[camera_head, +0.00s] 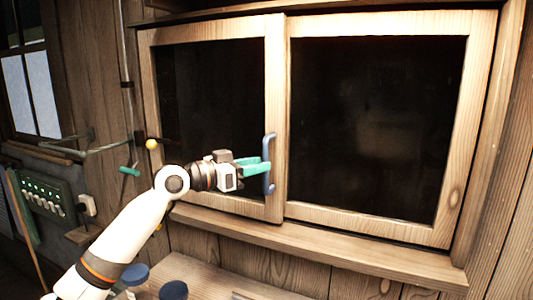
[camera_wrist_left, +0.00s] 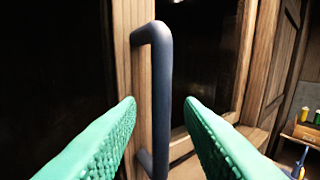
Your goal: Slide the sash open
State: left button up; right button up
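The wooden sash (camera_head: 274,110) with a dark pane is on the left of the window, beside a second framed pane (camera_head: 375,125) on the right. A blue-grey vertical bar handle (camera_head: 268,163) is fixed on the sash's right stile. My left gripper (camera_head: 258,168) has green fingers and is at the handle's middle to lower part. In the left wrist view, the handle (camera_wrist_left: 161,95) stands between the two spread fingertips (camera_wrist_left: 160,105), with visible gaps on both sides. My left gripper is open. My right gripper is in neither view.
A wooden sill (camera_head: 320,245) runs below the window. Dark blue round-topped objects (camera_head: 173,290) stand below my left arm. A pipe with a green end (camera_head: 129,171) and a yellow ball (camera_head: 151,144) are left of the window. A panel with sockets (camera_head: 48,195) is at far left.

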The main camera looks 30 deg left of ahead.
aim_at(266, 188)
pick_arm(q)
jog(key=shift+p+x, duration=0.4)
jog(key=shift+x, duration=1.2)
grip_shut()
